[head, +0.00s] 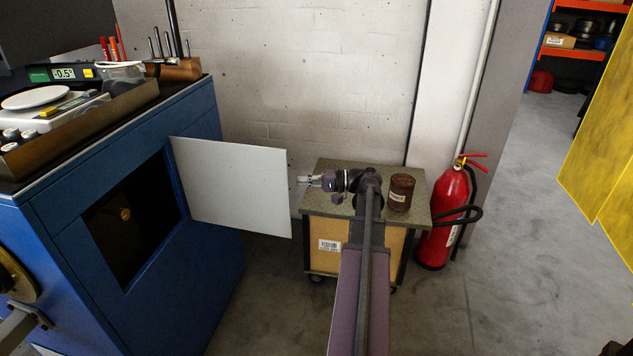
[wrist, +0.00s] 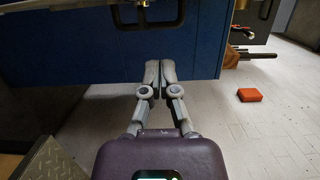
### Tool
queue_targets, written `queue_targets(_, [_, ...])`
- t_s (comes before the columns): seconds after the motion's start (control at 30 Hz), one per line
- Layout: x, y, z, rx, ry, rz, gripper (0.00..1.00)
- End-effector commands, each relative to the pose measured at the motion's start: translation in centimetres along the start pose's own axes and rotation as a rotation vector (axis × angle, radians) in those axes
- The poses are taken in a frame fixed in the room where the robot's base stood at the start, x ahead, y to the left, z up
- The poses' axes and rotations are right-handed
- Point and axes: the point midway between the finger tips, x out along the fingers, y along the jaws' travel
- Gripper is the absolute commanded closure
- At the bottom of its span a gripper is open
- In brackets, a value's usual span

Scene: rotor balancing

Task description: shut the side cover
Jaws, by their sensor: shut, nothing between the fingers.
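The side cover (head: 235,188) is a flat pale panel in the head view. It stands open, swung out from the right edge of the dark opening (head: 128,218) in the blue machine's side. My gripper (head: 302,180) is just right of the cover's free edge, pointing left; I cannot tell whether it touches. In the wrist view my gripper (wrist: 153,72) is shut and empty, its fingertips against the backdrop of a blue panel (wrist: 75,50) with a dark handle (wrist: 150,14).
A small cart (head: 330,228) with a rusty can (head: 400,190) stands under my arm. A red fire extinguisher (head: 443,220) is right of it. A tray with tools and a scale (head: 35,98) sits on the blue machine (head: 190,270). Floor at right is clear.

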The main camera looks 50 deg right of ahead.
Motion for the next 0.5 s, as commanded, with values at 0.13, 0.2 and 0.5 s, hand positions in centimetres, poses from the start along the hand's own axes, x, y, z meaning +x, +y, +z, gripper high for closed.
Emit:
queue_targets(0.13, [2.0,0.0,0.0,0.0,-0.001,0.0,1.0])
queue_targets(0.2, [2.5,0.0,0.9,0.0,0.0,0.0,1.0])
queue_targets(0.5, [3.1,0.0,3.6,0.001,0.0,-0.001,1.0])
